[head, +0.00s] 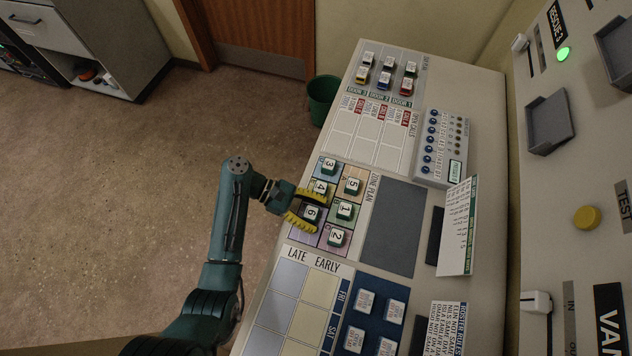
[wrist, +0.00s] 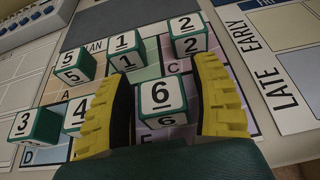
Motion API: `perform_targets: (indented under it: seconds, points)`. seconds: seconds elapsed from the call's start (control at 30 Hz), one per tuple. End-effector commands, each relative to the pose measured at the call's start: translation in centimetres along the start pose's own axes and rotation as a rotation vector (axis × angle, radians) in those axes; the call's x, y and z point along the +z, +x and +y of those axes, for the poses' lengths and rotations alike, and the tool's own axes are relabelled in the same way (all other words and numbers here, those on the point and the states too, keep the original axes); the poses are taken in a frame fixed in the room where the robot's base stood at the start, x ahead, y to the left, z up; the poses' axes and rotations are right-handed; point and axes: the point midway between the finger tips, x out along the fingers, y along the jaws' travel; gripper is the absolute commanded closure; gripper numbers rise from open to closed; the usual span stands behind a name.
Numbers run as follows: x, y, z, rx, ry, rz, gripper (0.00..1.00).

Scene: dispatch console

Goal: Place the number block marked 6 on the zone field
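The number block marked 6 (head: 311,213) is a green cube with white faces, standing upright on the coloured zone plan grid (head: 325,222). It also shows in the wrist view (wrist: 161,97). My gripper (head: 318,215) is open, its yellow ribbed fingers on either side of block 6. In the wrist view, gaps show between the block and both fingers. Several like blocks stand on the grid: 3 (head: 330,165), 4 (head: 320,187), 5 (head: 352,186), 1 (head: 345,211) and 2 (head: 336,237). I cannot tell which area is the zone field.
A bare dark grey panel (head: 393,228) lies right of the grid, beside the ZONE PLAN lettering. A LATE/EARLY chart (head: 290,309) lies nearer. A blue board with white blocks (head: 365,302) is beside it. A white card (head: 458,227) stands at the right. Block 4 is close to my left-hand finger.

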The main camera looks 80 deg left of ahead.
Motion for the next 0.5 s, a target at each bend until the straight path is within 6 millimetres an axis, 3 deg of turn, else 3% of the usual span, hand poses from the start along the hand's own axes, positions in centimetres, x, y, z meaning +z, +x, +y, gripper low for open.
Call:
perform_targets:
  seconds: [0.37, 0.5]
  points:
    - [0.4, -0.2, 0.0, 0.000, 0.000, 0.000, 0.37]
    - [0.2, -2.1, 0.1, 0.005, -0.001, 0.000, 0.37]
